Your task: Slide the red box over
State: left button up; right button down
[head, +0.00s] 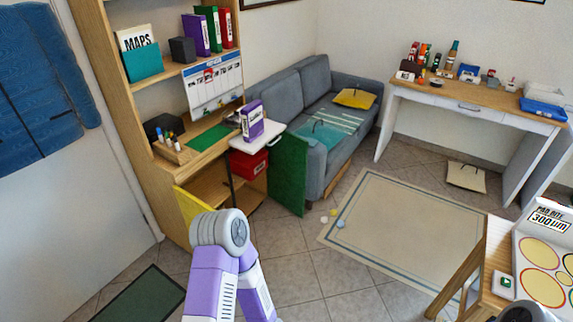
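The red box (249,166) is inside the low part of the wooden shelf unit, under a small white top (257,137). It is partly hidden by that top and the frame around it. A green door (288,172) stands open to its right, and a yellow door (190,213) stands at the lower left of the unit. A white and purple arm of mine is bent at the bottom centre, in front of the unit. Neither of my grippers is in view.
A purple and white box (251,121) stands on the white top. A grey sofa (285,95) is behind the green door. Small balls (333,213) lie on the tiles beside a beige rug (410,222). A wooden table (497,250) with a disc board stands at the lower right.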

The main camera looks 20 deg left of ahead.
aim_at(249, 174)
jog(key=i, duration=1.55)
jog(key=u, duration=1.25)
jog(key=i, duration=1.2)
jog(key=u, duration=1.25)
